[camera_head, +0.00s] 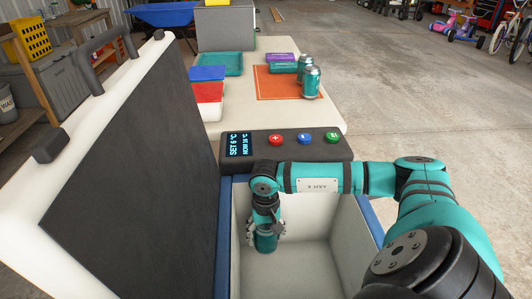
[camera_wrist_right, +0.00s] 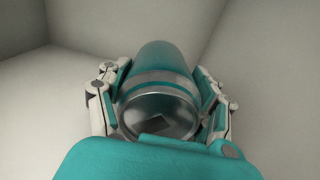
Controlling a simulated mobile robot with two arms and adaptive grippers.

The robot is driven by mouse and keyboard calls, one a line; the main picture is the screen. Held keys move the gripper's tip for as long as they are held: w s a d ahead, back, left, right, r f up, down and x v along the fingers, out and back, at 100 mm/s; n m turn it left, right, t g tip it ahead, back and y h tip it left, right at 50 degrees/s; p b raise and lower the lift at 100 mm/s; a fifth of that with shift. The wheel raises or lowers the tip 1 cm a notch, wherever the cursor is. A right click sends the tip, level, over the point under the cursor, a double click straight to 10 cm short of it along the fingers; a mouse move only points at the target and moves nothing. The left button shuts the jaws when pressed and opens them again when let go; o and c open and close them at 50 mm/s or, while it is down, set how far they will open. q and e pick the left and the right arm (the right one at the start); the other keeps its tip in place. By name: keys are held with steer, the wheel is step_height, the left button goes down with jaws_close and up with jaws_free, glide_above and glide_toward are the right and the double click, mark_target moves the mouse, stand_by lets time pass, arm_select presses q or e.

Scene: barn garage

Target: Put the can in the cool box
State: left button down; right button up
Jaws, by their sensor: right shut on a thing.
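My right gripper (camera_head: 266,228) is shut on a teal can (camera_head: 266,243) inside the open cool box (camera_head: 362,240). The can is low in the box, close to its left inner wall; I cannot tell whether it touches the floor. In the right wrist view the can (camera_wrist_right: 165,85) lies between both fingers of the gripper (camera_wrist_right: 163,95), its silver end towards the camera. Two more teal cans stand on the table, one nearer (camera_head: 311,82) and one behind it (camera_head: 304,66). My left gripper is not in view.
The cool box lid (camera_head: 130,150) stands open on the left. A control panel (camera_head: 285,146) with a display and buttons runs along the box's far edge. Beyond it, a table (camera_head: 240,111) holds an orange mat (camera_head: 277,87), a teal tray (camera_head: 221,63) and red and blue containers (camera_head: 208,92).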

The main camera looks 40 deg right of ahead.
mark_target(266, 246)
step_height(266, 246, down, 2)
steer(key=shift+f, duration=0.15)
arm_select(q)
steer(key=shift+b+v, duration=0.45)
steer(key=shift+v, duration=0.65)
arm_select(e)
steer(key=shift+f, duration=1.7)
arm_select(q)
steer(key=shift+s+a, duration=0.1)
arm_select(e)
steer(key=shift+f, duration=0.15)
steer(key=o, duration=1.1)
steer(key=shift+f, duration=0.1)
steer(key=o, duration=0.6)
steer(key=shift+c, duration=0.2)
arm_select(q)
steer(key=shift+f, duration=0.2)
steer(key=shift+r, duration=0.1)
arm_select(e)
steer(key=shift+r, duration=0.2)
